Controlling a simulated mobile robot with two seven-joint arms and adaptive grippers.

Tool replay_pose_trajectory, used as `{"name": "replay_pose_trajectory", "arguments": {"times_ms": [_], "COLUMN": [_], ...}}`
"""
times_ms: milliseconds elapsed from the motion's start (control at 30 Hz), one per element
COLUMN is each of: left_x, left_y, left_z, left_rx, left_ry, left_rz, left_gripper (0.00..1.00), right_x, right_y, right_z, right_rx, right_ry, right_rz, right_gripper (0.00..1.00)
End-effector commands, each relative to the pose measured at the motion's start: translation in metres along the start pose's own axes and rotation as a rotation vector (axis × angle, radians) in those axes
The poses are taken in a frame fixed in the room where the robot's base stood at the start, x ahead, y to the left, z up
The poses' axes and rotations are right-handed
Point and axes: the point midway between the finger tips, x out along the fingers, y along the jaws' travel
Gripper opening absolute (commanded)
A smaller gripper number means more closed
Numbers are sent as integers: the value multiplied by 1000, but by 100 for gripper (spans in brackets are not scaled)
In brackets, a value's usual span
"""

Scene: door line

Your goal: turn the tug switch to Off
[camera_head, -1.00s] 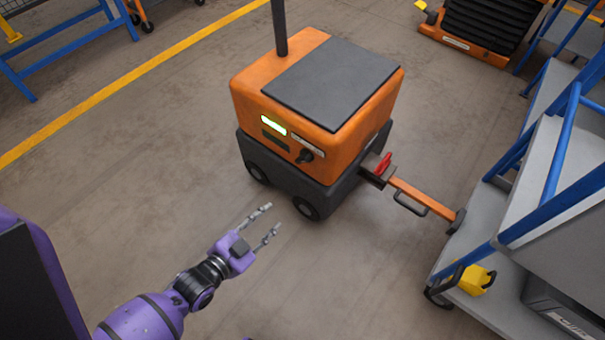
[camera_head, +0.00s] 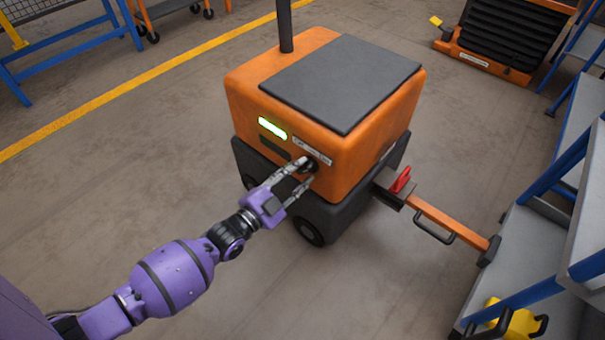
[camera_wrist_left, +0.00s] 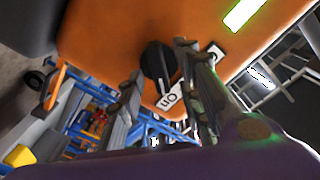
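The tug (camera_head: 300,110) is an orange box on a dark base with a grey top. Its switch (camera_head: 309,166) is a black knob on the front face, partly hidden by my fingers in the head view. My left gripper (camera_head: 305,171) is open, with its fingertips around the knob. In the left wrist view the black knob (camera_wrist_left: 156,62) lies between the two fingers of the left gripper (camera_wrist_left: 158,70). I cannot tell whether they touch it. A white label (camera_wrist_left: 168,100) reading "On" shows beside the knob. My right gripper is not in view.
A green-lit display (camera_head: 272,128) is left of the switch. The tug's orange drawbar (camera_head: 440,215) with a red lever (camera_head: 401,180) reaches right towards a blue-and-grey shelf rack (camera_head: 530,245). Open floor lies in front of the tug.

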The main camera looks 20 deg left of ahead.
Motion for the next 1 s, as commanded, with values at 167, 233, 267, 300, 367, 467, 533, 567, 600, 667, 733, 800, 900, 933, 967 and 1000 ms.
{"name": "replay_pose_trajectory", "arguments": {"times_ms": [167,233,267,300,367,467,533,567,600,667,733,800,900,933,967,1000], "left_x": [13,14,14,14,14,14,14,14,14,14,14,14,13,13,13,13], "left_y": [1,1,0,0,0,0,0,0,0,0,0,0,0,0,0,0], "left_z": [0,0,0,0,0,0,0,0,0,0,0,0,0,0,0,0], "left_rx": [0,0,0,0,0,0,-1,-1,-1,-1,-1,-1,-5,-8,-12,-20], "left_ry": [-1,-1,-1,-1,-1,-1,-1,-1,-1,-1,-1,-1,-1,-1,-1,-1], "left_rz": [1,1,1,1,1,1,1,1,1,1,1,1,1,1,1,1], "left_gripper": [33,33,33,33,33,28,18,14,9,1,0,0,0,0,0,0], "right_x": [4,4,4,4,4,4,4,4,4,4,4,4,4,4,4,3], "right_y": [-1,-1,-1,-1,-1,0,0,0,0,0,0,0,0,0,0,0], "right_z": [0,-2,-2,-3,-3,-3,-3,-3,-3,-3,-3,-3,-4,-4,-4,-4], "right_rx": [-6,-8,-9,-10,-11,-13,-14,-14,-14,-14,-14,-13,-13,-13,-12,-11], "right_ry": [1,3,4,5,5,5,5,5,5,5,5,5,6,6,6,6], "right_rz": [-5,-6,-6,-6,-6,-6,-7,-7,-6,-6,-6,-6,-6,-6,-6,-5], "right_gripper": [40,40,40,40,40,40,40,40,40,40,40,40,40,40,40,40]}}
